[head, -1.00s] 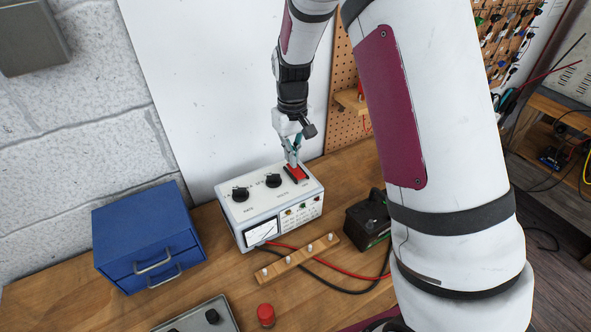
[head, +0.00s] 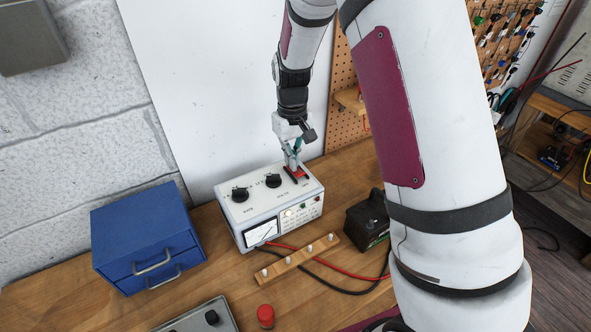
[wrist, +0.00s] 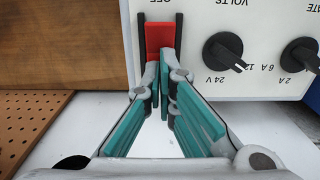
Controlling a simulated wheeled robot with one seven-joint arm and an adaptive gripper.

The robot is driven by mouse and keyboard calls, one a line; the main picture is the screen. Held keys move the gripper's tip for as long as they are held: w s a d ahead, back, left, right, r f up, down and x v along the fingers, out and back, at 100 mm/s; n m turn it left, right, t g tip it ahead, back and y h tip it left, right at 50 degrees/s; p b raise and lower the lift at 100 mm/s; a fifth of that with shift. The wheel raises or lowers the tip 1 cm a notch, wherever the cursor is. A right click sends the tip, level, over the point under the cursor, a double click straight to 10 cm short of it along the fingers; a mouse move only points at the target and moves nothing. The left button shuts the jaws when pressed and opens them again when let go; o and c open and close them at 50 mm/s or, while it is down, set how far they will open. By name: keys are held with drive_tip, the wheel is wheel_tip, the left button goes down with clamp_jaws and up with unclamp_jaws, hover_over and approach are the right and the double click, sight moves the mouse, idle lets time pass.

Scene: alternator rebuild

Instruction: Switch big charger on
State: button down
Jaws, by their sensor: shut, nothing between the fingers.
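The big charger (head: 252,210) is a white box on the bench with two black knobs on top, and a meter (head: 262,232) and small lamps on its front. Its red rocker switch (head: 297,176) is at the top's back right corner. In the wrist view the red switch (wrist: 159,38) sits in a black frame, with an upside-down "OFF" label at the picture's top edge. My gripper (head: 292,164) points down at the switch, fingers closed and empty. Its tips (wrist: 160,68) are over the switch's near part and hide it; I cannot tell whether they touch. One front lamp looks bright.
A blue drawer box (head: 148,235) stands left of the charger. A wooden strip with white pegs (head: 298,258), red and black cables, and a dark battery (head: 368,220) are in front and right. A red cap (head: 265,316) is at the front. A pegboard (head: 345,120) stands behind.

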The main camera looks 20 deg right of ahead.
wheel_tip(320, 180, up, 7)
drive_tip(key=p, duration=0.1)
idle(0.7)
idle(0.4)
drive_tip(key=s+r+m+t, duration=0.2)
drive_tip(key=s+r+t, duration=0.2)
drive_tip(key=s+r, duration=1.45)
drive_tip(key=s+t, duration=0.1)
drive_tip(key=s, duration=0.8)
drive_tip(key=shift+f+t, duration=0.2)
drive_tip(key=shift+t, duration=0.1)
